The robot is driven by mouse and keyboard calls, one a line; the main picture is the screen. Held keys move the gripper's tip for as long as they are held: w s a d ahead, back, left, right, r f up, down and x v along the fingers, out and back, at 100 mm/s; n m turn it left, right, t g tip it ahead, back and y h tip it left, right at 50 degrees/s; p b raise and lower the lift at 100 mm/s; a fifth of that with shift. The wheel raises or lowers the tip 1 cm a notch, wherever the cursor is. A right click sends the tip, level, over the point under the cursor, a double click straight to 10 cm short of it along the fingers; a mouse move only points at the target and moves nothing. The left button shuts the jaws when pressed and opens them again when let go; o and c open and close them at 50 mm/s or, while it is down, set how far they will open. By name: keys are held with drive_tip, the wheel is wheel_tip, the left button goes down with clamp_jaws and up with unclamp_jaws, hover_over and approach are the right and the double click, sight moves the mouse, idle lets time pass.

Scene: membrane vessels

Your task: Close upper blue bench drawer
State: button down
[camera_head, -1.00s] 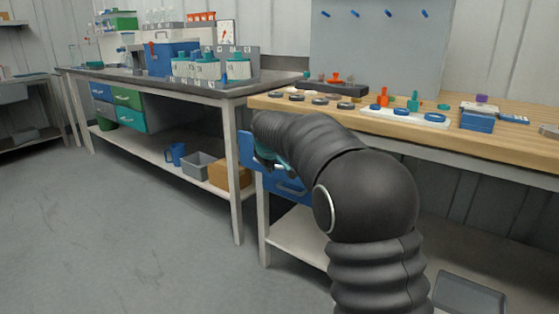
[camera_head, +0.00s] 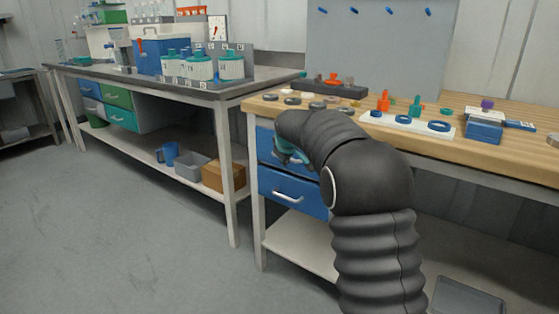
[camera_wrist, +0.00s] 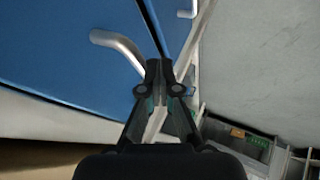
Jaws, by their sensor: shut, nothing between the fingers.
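The upper blue drawer (camera_head: 265,143) is under the front left of the wooden-topped bench. Its front looks about in line with the lower blue drawer (camera_head: 292,192); a small gap cannot be ruled out. In the wrist view the upper drawer front (camera_wrist: 70,50) fills the left side, with its silver bar handle (camera_wrist: 120,45) by my fingertips. My gripper (camera_wrist: 165,75) is shut and empty at that front; contact cannot be told. In the head view my gripper (camera_head: 290,153) is at the upper drawer, partly hidden by my arm.
The wooden bench top (camera_head: 500,145) above holds a white tray (camera_head: 405,122) with colored parts, a blue box (camera_head: 484,131) and dark discs. A grey-topped bench (camera_head: 190,88) stands to the left. The floor (camera_head: 130,220) in front is clear.

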drive_tip(key=shift+d, duration=0.4)
